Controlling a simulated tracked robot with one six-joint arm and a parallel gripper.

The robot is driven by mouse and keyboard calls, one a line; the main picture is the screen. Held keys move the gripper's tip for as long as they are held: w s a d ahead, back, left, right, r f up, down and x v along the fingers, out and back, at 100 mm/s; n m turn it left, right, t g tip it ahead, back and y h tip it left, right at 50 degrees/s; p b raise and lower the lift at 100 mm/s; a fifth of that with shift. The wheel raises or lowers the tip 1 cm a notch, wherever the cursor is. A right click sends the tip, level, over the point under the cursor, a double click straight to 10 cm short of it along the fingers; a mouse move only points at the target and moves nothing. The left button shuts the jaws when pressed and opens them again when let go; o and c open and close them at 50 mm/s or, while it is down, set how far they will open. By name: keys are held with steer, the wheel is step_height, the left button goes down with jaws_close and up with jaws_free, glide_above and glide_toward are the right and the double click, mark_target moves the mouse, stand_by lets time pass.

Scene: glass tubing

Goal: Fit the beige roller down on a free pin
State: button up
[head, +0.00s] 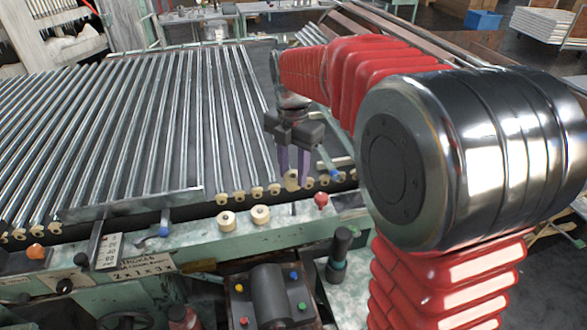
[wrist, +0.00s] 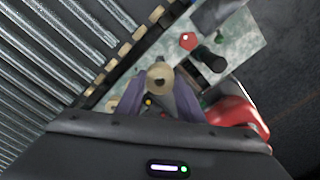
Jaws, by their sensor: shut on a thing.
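My gripper (head: 293,174) reaches down over the front edge of the tube bed, its two purple fingers shut on a small beige roller (head: 291,181). In the wrist view the held roller (wrist: 160,77) sits between the fingertips, its round end with a centre hole facing the camera. Several similar beige rollers (head: 257,191) line the bed's front edge, and they also show in the wrist view (wrist: 139,33). A short dark upright (head: 294,209) shows below the held roller; I cannot tell whether it is a free pin. Any pin directly under the roller is hidden.
Two loose beige rollers (head: 227,221) (head: 261,215) stand on the green ledge in front. A red knob (head: 321,200), a blue-tipped lever (head: 335,173) and a black handle (head: 340,243) are close by. Glass tubes (head: 130,120) fill the bed at left.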

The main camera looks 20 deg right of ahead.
mark_target(293, 203)
steer(key=shift+f, duration=2.9)
steer(key=shift+f, duration=2.3)
stand_by(0.5)
steer(key=o, duration=1.1)
steer(key=shift+o, duration=0.2)
steer(key=shift+r, duration=0.1)
steer(key=shift+w+r, duration=0.15)
steer(key=shift+r, duration=0.3)
step_height(293, 203, up, 13)
steer(key=shift+f, duration=0.15)
